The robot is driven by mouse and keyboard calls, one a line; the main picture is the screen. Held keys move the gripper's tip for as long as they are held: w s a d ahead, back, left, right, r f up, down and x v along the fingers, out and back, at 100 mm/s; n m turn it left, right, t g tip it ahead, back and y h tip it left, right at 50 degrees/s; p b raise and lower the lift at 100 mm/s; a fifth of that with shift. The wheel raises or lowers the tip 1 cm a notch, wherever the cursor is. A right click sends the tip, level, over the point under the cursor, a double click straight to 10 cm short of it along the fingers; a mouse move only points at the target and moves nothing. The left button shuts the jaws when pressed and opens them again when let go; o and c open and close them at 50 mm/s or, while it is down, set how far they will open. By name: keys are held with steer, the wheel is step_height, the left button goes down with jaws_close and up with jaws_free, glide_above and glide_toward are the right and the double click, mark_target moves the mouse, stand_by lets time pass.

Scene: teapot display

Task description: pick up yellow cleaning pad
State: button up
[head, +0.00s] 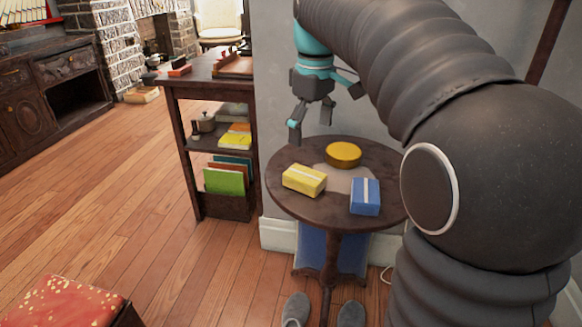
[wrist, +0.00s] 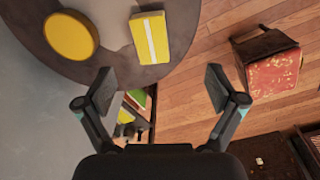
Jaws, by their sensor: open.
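The yellow cleaning pad (head: 304,180) is a small block with a pale stripe. It lies on a round dark wooden table (head: 292,211), left of a blue pad (head: 365,196) with a pale stripe and in front of a round yellow tin (head: 343,154). My gripper (head: 325,108) is open and empty, above the table's back left edge and apart from the pad. In the wrist view the yellow pad (wrist: 163,37) is at the top, beyond my open fingers (wrist: 160,92). The blue pad is not in the wrist view.
A dark shelf unit (head: 215,141) with books stands close left of the round table. A grey wall (head: 275,100) is behind the table. Shoes (head: 296,308) stand on the floor in front. A red cushioned stool (head: 68,302) is at the lower left.

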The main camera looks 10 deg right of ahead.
steer(key=w+n, duration=0.1)
steer(key=w, duration=0.2)
steer(key=b, duration=0.3)
glide_above(305, 174)
steer(key=shift+g, duration=0.4)
steer(key=f, duration=0.8)
steer(key=shift+s+f, duration=0.3)
steer(key=shift+f, duration=0.1)
steer(key=shift+w+f+b, duration=0.15)
steer(key=shift+f+b, duration=0.1)
steer(key=shift+f, duration=1.1)
steer(key=shift+w+f+b, duration=0.1)
steer(key=shift+f+b, duration=0.15)
steer(key=shift+f, duration=1.05)
steer(key=c, duration=1.3)
steer(key=shift+r, duration=0.15)
